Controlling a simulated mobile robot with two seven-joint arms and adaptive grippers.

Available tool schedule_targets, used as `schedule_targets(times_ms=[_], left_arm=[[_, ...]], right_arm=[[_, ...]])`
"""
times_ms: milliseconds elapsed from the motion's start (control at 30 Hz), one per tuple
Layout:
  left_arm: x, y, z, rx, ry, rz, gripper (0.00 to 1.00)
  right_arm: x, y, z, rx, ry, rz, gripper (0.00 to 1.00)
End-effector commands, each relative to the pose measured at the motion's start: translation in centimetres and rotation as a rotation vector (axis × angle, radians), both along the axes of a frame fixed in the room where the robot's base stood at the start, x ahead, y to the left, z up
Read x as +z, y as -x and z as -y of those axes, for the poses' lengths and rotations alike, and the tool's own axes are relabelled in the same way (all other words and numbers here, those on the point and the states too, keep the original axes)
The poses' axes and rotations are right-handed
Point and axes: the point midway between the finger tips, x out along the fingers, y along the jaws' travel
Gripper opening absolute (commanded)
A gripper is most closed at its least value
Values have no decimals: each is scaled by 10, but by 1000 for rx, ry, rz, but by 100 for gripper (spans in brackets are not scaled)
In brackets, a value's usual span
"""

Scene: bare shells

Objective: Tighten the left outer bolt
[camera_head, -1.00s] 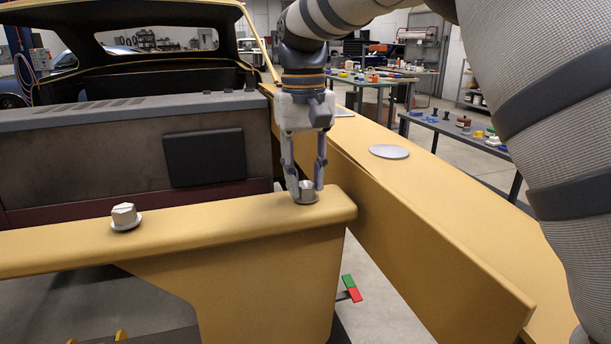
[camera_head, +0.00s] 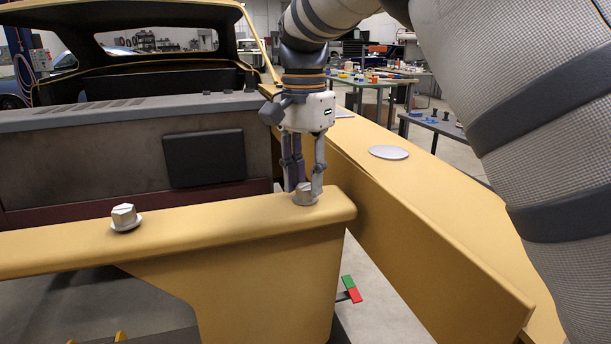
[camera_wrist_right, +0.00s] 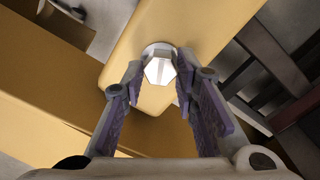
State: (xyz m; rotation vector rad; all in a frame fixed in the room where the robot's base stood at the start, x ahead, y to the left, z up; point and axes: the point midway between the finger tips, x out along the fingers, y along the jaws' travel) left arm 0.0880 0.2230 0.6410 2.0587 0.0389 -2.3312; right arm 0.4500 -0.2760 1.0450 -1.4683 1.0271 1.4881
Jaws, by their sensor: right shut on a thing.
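Two silver hex bolts with round flanges sit on a yellow cross beam (camera_head: 215,221). My right gripper (camera_head: 304,186) points down and is shut on the bolt (camera_head: 305,198) near the beam's right end. In the right wrist view, the fingertips (camera_wrist_right: 160,72) lie on both sides of the head of this bolt (camera_wrist_right: 159,70), with its flange against the yellow surface. The other bolt (camera_head: 125,217) stands free at the left of the head view, with nothing touching it. My left gripper is not in view.
A long yellow side rail (camera_head: 430,235) with a grey disc (camera_head: 389,153) runs to the right of the gripped bolt. A grey panel with a dark box (camera_head: 204,158) stands behind the beam. A green and red piece (camera_head: 350,288) shows below.

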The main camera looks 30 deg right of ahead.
Motion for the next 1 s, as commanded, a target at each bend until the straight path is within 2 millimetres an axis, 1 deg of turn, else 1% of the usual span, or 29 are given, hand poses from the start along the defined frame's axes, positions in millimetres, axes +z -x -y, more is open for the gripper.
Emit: schedule_targets(times_ms=[33,300,500,733,1000], left_arm=[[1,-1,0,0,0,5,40],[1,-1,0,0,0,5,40],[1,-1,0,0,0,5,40],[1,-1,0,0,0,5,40],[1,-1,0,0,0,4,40]], right_arm=[[6,-2,1,-39,5,18,0],[6,-1,1,-262,2,18,0],[6,-1,1,-383,2,17,0],[6,-1,1,-465,1,17,0],[6,-1,1,-498,1,17,0]])
